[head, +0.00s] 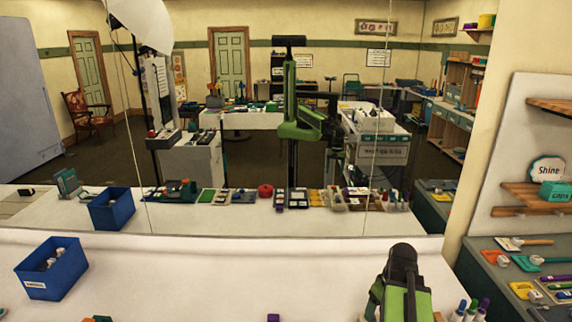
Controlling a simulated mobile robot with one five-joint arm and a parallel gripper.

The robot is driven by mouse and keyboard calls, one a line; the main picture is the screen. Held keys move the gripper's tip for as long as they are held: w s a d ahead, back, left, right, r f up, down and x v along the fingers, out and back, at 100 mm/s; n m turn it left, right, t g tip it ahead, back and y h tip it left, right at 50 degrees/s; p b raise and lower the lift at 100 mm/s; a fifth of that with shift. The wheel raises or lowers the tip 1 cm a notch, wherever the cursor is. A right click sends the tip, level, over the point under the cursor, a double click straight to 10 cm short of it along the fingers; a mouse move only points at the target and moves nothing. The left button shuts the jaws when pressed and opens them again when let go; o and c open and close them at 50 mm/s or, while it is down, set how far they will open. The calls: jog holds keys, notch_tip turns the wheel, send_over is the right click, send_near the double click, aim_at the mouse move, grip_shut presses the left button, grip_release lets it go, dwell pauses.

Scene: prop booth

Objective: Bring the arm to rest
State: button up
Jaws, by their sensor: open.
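My arm, green and black, rises from the bottom edge at the right of the head view, over the white table (200,275). Its dark rounded top stands above the table; the lower part is cut off by the frame. My gripper's fingertips cannot be made out, so I see nothing held. A tall green and black machine, seemingly my own reflection, stands in the large mirror-like panel behind the table.
A blue bin (50,271) with small pale items stands at the left. A purple block (273,317) and markers (470,310) lie at the front edge. Shelves (540,195) and a grey counter (530,270) with tools are at the right. The table's middle is clear.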

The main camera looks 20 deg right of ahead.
jog(key=w+a+f+b, duration=0.1)
jog(key=w+a, duration=0.2)
jog(key=a, duration=1.3)
jog(key=w+a+f+m+g, duration=0.1)
jog(key=w+a, duration=0.1)
jog(key=a, duration=1.4)
jog(key=shift+w+a+f+b, duration=0.15)
jog(key=shift+w+f+b, duration=0.05)
jog(key=shift+w+b, duration=0.2)
